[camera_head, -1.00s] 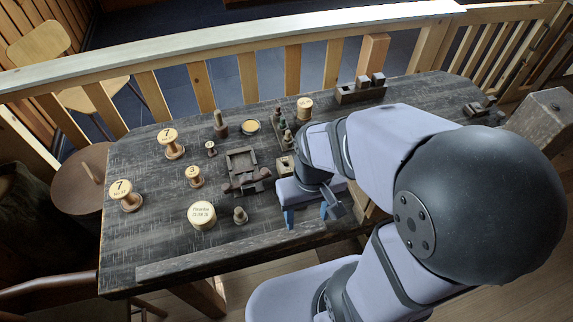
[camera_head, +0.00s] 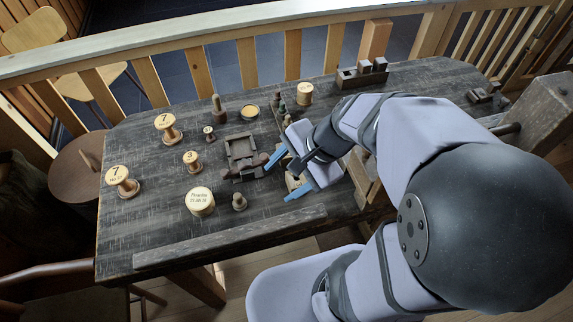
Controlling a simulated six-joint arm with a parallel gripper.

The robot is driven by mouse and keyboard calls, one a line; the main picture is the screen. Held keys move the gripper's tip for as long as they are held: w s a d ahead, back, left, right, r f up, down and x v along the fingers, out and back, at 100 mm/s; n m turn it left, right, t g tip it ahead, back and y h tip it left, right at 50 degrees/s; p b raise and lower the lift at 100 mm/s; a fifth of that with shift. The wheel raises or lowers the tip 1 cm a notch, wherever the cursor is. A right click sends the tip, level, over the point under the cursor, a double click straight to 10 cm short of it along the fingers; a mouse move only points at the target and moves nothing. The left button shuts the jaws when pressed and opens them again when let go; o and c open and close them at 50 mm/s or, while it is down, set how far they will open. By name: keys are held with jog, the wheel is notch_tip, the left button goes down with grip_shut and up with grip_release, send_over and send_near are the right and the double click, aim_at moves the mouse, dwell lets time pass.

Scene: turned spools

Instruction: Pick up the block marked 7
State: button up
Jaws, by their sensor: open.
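Two pale wooden spools marked 7 stand on the dark table. One (camera_head: 166,123) is toward the back left, with a plain 7 on its top. The other (camera_head: 119,176) is near the left edge, with a 7 and smaller lettering below it. Both are upright and uncovered. I see no block marked 7, only these spools. My gripper (camera_head: 279,178) is open, with its two blue fingers apart and pointing left. It is over the middle of the table, well to the right of both spools, and appears empty.
A spool marked 3 (camera_head: 191,158), a wide lettered spool (camera_head: 200,200) and a small peg (camera_head: 239,201) stand between. A dark wooden vise-like piece (camera_head: 242,150) lies just left of my gripper. A tall peg (camera_head: 218,104) and a round dish (camera_head: 250,112) are behind.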

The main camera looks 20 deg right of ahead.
jog(key=w+d+f+m+t+y+b, duration=0.1)
jog(key=w+f+m+t+b, duration=0.4)
jog(key=m+b, duration=0.4)
jog(key=m+t+b, duration=0.5)
jog(key=m+b, duration=0.4)
jog(key=b, duration=0.2)
send_over(286, 161)
jog(key=s+d, duration=0.2)
jog(key=d, duration=0.1)
jog(key=shift+f, duration=1.6)
notch_tip(286, 161, down, 4)
jog(key=shift+r+b, duration=0.2)
jog(key=shift+b, duration=0.3)
jog(key=shift+w+a+r+p, duration=0.25)
jog(key=shift+w+r+p, duration=0.15)
jog(key=shift+p, duration=0.4)
jog(key=shift+w+a+f+h+p, duration=0.15)
jog(key=shift+w+f+p, duration=0.15)
jog(key=shift+w, duration=0.15)
jog(key=shift+w+a+f+h+p, duration=0.15)
jog(key=shift+w+f+p, duration=0.15)
jog(key=shift+w, duration=0.15)
jog(key=c, duration=1)
